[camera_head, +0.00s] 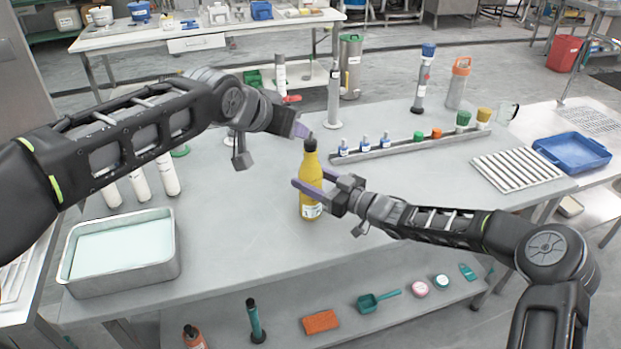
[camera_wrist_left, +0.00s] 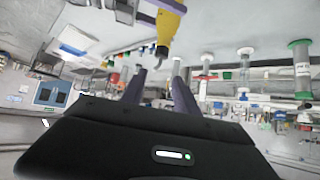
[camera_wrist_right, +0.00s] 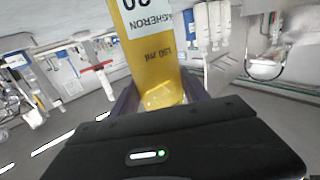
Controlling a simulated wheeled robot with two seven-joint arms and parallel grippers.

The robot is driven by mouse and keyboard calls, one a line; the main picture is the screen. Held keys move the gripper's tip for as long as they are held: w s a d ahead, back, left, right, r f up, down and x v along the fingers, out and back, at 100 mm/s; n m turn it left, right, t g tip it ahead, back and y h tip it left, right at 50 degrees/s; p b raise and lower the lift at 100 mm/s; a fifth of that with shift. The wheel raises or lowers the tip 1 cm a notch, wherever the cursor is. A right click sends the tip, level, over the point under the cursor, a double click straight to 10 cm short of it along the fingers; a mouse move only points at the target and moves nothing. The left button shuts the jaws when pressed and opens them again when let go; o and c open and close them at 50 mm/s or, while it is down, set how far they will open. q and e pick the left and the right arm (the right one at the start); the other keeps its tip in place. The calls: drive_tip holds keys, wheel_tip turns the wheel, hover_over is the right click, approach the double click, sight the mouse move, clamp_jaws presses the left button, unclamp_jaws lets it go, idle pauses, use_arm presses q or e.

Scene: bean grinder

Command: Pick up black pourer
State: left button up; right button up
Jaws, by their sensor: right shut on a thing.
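The black pourer (camera_head: 310,144) sits on top of the yellow bottle (camera_head: 312,180), which stands upright on the grey table. My left gripper (camera_head: 301,131) is just above and beside the pourer. In the left wrist view the pourer (camera_wrist_left: 162,50) tip points toward the gap between my left fingers (camera_wrist_left: 158,76), which are apart and empty. My right gripper (camera_head: 316,190) is shut on the body of the yellow bottle. The bottle's label and lower part fill the middle of the right wrist view (camera_wrist_right: 148,45); the pourer is not seen there.
A metal tray (camera_head: 172,262) stands at the table's front left, near white bottles (camera_head: 167,174). A rack (camera_head: 400,149) with small bottles and capped vials lies behind to the right. A ribbed plate (camera_head: 520,169) and a blue tray (camera_head: 572,152) are farther right.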

use_arm(q)
drive_tip(key=shift+o, duration=1.3)
drive_tip(key=shift+s+d, duration=0.1)
drive_tip(key=shift+d, duration=0.2)
drive_tip(key=shift+o, duration=0.6)
drive_tip(key=s+d+f+g+h, duration=0.1)
drive_tip(key=s+d+f, duration=0.1)
drive_tip(key=d, duration=0.4)
drive_tip(key=s+d+f+m+g+h, duration=0.1)
drive_tip(key=s+d+f, duration=0.1)
drive_tip(key=d+f, duration=0.2)
drive_tip(key=shift+d+f, duration=0.35)
drive_tip(key=shift+d, duration=0.5)
drive_tip(key=s+d+f+t+h, duration=0.1)
drive_tip(key=d+f+h, duration=0.2)
drive_tip(key=d, duration=0.8)
drive_tip(key=n+t+y, duration=0.8)
drive_tip(key=t+y, duration=0.2)
drive_tip(key=y, duration=0.2)
approach(311, 143)
drive_tip(key=w, duration=0.2)
drive_tip(key=shift+a, duration=0.1)
